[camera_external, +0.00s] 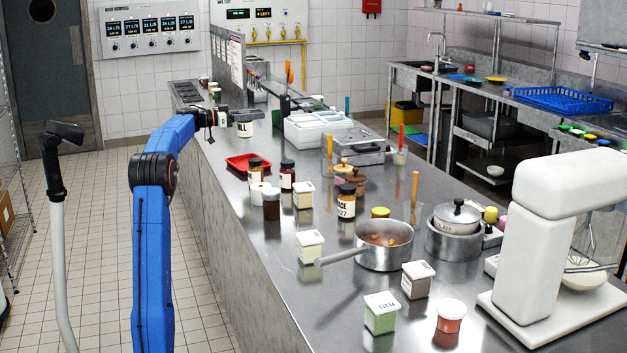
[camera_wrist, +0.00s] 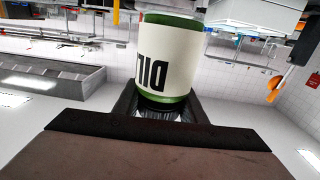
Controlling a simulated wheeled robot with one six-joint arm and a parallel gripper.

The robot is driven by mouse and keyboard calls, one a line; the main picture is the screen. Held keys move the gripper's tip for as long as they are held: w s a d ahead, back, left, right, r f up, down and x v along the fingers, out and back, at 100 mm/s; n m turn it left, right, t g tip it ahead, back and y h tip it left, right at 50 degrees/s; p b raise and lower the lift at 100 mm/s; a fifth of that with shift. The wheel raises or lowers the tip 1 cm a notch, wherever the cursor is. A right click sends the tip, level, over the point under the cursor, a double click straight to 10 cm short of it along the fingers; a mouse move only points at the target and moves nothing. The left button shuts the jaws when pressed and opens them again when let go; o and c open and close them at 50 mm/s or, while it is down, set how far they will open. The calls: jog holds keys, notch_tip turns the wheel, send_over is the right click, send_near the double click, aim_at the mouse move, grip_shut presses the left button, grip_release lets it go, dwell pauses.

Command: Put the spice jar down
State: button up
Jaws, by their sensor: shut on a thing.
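The spice jar (camera_external: 245,129) is held at the far left part of the steel counter. It has a white label with dark letters. In the wrist view the jar (camera_wrist: 166,55) shows green bands at both ends and reads "DIL", upside down in the picture. My gripper (camera_external: 244,116) is shut on it, with the jar between the fingers. In the external view the jar hangs below the fingers and looks upright. I cannot tell whether its base touches the counter.
A red tray (camera_external: 240,165) lies on the counter nearer the camera. A white container (camera_external: 308,130) stands right of the jar. Small jars (camera_external: 214,92) stand farther back. Some bare counter lies around the red tray.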

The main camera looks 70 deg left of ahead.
jog(key=s+a+f+y, duration=0.1)
jog(key=a+f, duration=0.3)
jog(key=f, duration=0.6)
jog(key=shift+s+a+f, duration=0.2)
jog(key=shift+a+f, duration=0.1)
jog(key=shift+f, duration=0.05)
jog(key=shift+f, duration=0.65)
jog(key=o, duration=1.2)
jog(key=shift+o, duration=0.2)
jog(key=shift+r, duration=0.1)
